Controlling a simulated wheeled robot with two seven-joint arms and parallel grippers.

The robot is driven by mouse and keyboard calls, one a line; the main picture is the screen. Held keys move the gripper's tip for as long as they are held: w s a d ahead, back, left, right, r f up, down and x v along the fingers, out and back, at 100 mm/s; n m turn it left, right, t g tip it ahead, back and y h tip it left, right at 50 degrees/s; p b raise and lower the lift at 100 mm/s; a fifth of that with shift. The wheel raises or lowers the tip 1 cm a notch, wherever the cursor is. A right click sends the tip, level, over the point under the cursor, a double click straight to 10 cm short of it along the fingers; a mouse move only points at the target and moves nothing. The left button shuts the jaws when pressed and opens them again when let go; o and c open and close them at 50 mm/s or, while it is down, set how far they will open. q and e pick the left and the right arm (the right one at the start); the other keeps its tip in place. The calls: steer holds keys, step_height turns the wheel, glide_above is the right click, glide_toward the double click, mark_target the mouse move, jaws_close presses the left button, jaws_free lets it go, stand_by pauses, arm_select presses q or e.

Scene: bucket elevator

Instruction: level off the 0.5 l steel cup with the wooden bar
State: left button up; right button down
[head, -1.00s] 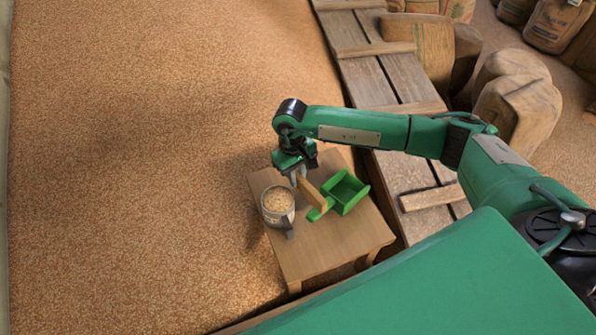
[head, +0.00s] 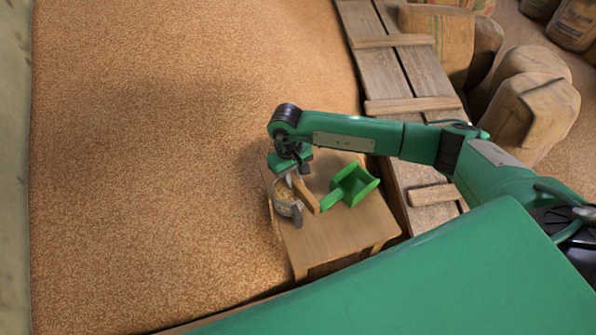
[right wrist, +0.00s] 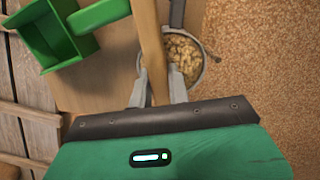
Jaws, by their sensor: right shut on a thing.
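The steel cup (head: 283,210), filled with grain, stands on a small wooden table, its dark handle facing the front. It is partly hidden by my right gripper and the bar. In the right wrist view its grain (right wrist: 184,52) shows up to near the rim. My right gripper (head: 291,180) is shut on the wooden bar (head: 306,195). In the right wrist view the bar (right wrist: 151,40) runs between the fingers (right wrist: 159,80) and overlaps the cup's left side. I cannot tell whether it touches the rim. My left gripper is not in view.
A green scoop (head: 354,184) lies on the table (head: 340,232), right of the cup and close to the bar. A wide bed of grain (head: 150,170) surrounds the table's left side. A plank walkway (head: 400,75) and filled sacks (head: 525,105) are at the right.

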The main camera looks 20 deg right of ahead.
steer(key=s+a+r+b, duration=0.1)
steer(key=a+r, duration=0.3)
steer(key=a, duration=0.4)
steer(key=shift+s+a+r+b, duration=0.3)
steer(key=shift+s+a+b, duration=0.05)
steer(key=shift+s+b, duration=0.05)
stand_by(1.0)
stand_by(0.5)
